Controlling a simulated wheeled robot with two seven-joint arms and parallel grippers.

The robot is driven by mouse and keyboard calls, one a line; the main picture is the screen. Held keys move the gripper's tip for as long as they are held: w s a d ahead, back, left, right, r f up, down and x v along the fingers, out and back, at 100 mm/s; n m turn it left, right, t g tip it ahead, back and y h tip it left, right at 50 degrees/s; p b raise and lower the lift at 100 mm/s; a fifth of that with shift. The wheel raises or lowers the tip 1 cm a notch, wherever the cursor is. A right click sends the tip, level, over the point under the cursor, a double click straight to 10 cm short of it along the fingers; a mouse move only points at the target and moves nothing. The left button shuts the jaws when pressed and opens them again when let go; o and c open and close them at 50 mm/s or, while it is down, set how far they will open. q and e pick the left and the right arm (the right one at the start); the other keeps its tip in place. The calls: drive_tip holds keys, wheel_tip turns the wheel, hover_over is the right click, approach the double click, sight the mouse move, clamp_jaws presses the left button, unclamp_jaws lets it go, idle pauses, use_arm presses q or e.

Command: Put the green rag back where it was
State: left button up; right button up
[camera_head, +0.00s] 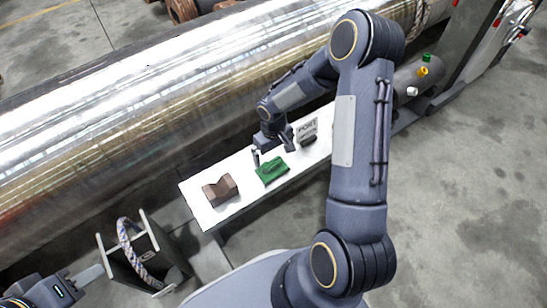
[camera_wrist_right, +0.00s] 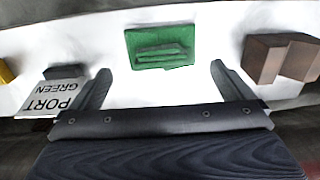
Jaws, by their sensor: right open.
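My left gripper (camera_head: 88,275) is at the lower left edge of the head view, partly cut off, away from the bench.
The brown notched block (camera_head: 220,190) stands left of the rag. A sign (camera_wrist_right: 50,98) reading PORT GREEN stands on the other side. A large shiny barrel (camera_head: 150,90) runs behind the bench. A holder with a braided loop (camera_head: 130,245) stands at lower left. Coloured caps (camera_head: 423,71) are at upper right.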

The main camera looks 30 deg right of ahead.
wheel_tip(320, 180, up, 5)
drive_tip(key=p, duration=0.1)
wheel_tip(320, 180, up, 8)
drive_tip(key=t, duration=0.1)
hover_over(274, 164)
drive_tip(key=s, duration=0.3)
drive_tip(key=s+a+r+m+t+y, duration=0.1)
drive_tip(key=s+r+m, duration=0.1)
drive_tip(key=s+r, duration=0.4)
drive_tip(key=s+a+r+t+y, duration=0.1)
drive_tip(key=s+a+r, duration=0.2)
drive_tip(key=s, duration=0.3)
drive_tip(key=s+a+r+t+y, duration=0.1)
drive_tip(key=s+a+r+t, duration=0.1)
drive_tip(key=s, duration=0.4)
wheel_tip(274, 164, up, 2)
drive_tip(key=shift+s+a+r+t+y, duration=0.3)
drive_tip(key=shift+s+a+y, duration=0.1)
drive_tip(key=shift+a, duration=0.4)
